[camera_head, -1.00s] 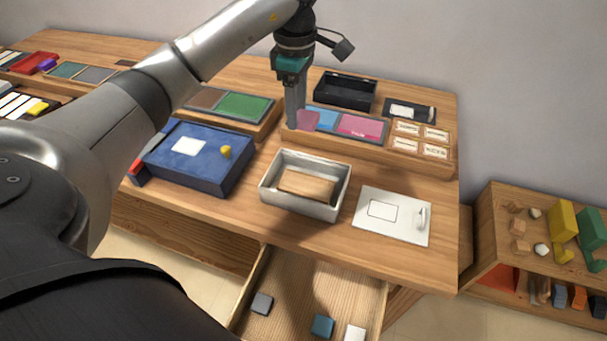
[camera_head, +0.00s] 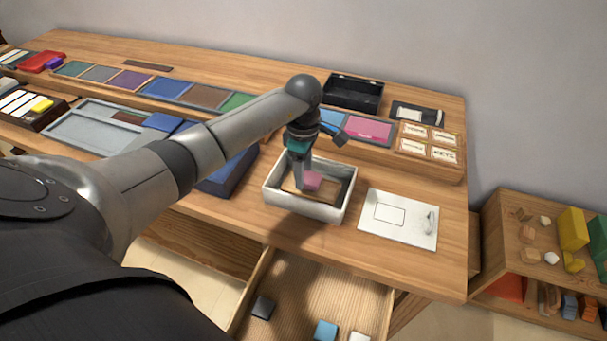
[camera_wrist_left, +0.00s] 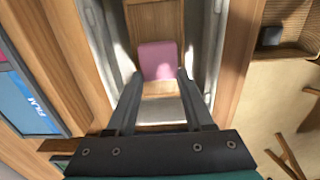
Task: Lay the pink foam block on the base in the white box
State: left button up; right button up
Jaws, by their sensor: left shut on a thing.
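The white box (camera_head: 301,210) stands open on the table, and its rim shows in the left wrist view (camera_wrist_left: 93,62). A wooden base (camera_head: 326,197) lies on its floor; it also shows in the left wrist view (camera_wrist_left: 153,20). My left gripper (camera_head: 308,186) points down into the box and is shut on the pink foam block (camera_head: 313,181). In the left wrist view the block (camera_wrist_left: 157,58) sits between the fingertips (camera_wrist_left: 157,76), over the base. I cannot tell whether the block touches the base. My right gripper is not in view.
A blue box (camera_head: 228,174) is close on the left, partly behind my arm. A black tray (camera_head: 353,91) and a card rack (camera_head: 430,145) stand behind. An open drawer (camera_head: 300,290) juts out below.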

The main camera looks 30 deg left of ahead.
pick_arm(q)
jog(key=shift+f, duration=0.4)
jog(key=shift+f, duration=0.2)
jog(key=o, duration=1.3)
jog(key=shift+r, duration=0.15)
jog(key=shift+r, duration=0.2)
notch_tip(320, 180, up, 12)
jog(key=shift+f+p, duration=0.1)
jog(key=shift+p, duration=0.75)
